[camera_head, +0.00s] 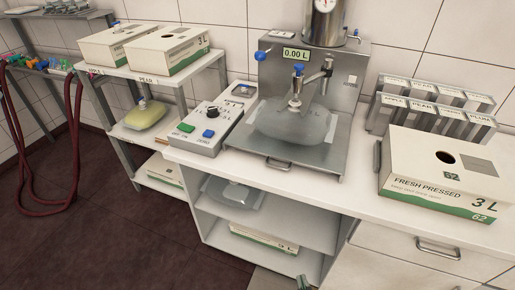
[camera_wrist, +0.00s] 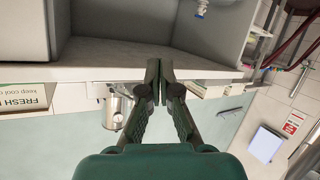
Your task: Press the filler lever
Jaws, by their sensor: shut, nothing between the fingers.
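The filler (camera_head: 350,100) is a grey metal unit on the counter, with a display reading 0.00 L and a gauge on top. A blue-tipped lever (camera_head: 298,70) stands above its nozzle, and a silver arm (camera_head: 325,72) is beside it. Which of these is the filler lever is not certain. A clear pouch (camera_head: 290,122) lies under the nozzle on the filler's tray. My gripper (camera_wrist: 160,78) is shut and empty, its fingertips together in the wrist view. A small green part at the head view's bottom edge looks like it, apart from and below the filler.
A control box (camera_head: 210,128) with green and blue buttons stands left. A shelf (camera_head: 160,135) holds boxes and a yellow pouch. The counter front is clear.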

